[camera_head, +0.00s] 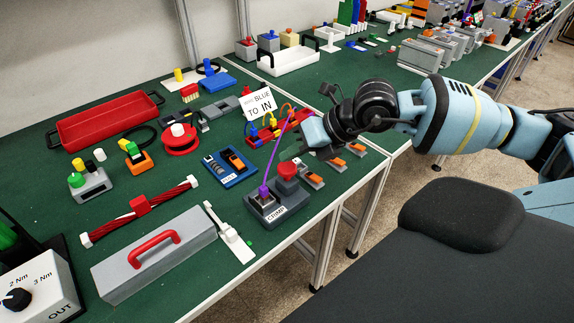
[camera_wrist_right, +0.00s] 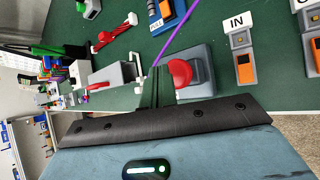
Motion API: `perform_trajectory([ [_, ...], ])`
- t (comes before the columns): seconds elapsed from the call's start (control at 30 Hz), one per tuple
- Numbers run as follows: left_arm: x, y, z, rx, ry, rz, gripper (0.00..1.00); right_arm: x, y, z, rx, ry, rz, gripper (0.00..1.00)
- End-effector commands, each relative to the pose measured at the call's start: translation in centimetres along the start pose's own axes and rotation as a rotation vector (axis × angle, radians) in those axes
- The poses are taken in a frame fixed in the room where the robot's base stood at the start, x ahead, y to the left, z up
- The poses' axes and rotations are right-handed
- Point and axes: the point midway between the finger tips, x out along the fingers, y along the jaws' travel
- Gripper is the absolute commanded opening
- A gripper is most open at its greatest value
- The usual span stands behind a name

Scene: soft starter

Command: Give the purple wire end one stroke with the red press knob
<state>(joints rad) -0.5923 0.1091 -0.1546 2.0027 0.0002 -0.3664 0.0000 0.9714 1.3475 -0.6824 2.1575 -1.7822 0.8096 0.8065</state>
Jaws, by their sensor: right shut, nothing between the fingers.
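The red press knob (camera_head: 287,170) tops a grey block labelled CRIMP (camera_head: 277,211) near the table's front edge. It also shows in the right wrist view (camera_wrist_right: 180,73), just beside my fingertips. The purple wire (camera_head: 273,158) slants from the colored connector row down to the block, and its purple end (camera_head: 263,190) sits at the small socket left of the knob. The wire also crosses the wrist view (camera_wrist_right: 176,34). My right gripper (camera_head: 287,154) is shut and empty, close above the knob; contact cannot be told. My left gripper is not in view.
A row of orange-and-grey terminals (camera_head: 312,180) lies right of the block. A blue fuse-like holder (camera_head: 230,167) lies behind it, and a white-handled tool (camera_head: 230,235) to its left. A grey toolbox (camera_head: 155,262) stands at the front left. A sign (camera_head: 258,103) stands behind the wire.

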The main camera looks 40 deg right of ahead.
Motion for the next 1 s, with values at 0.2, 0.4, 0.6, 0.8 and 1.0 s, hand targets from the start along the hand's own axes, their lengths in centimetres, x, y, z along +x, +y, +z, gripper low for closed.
perform_trajectory([
  [0.2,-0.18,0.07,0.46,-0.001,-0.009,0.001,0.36,0.01,0.0,0.0,0.0,0.0,0.0,0.0],
  [0.4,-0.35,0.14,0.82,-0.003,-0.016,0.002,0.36,0.01,0.0,0.0,0.0,0.0,0.0,0.0],
  [0.6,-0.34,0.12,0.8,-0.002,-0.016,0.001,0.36,0.01,0.01,0.0,0.0,0.0,0.0,0.0],
  [0.8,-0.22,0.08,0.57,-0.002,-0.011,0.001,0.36,0.01,0.01,0.0,0.0,0.0,0.0,0.0],
  [1.0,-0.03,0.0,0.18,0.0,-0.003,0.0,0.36,0.01,0.01,0.0,0.0,0.0,0.0,0.0],
])
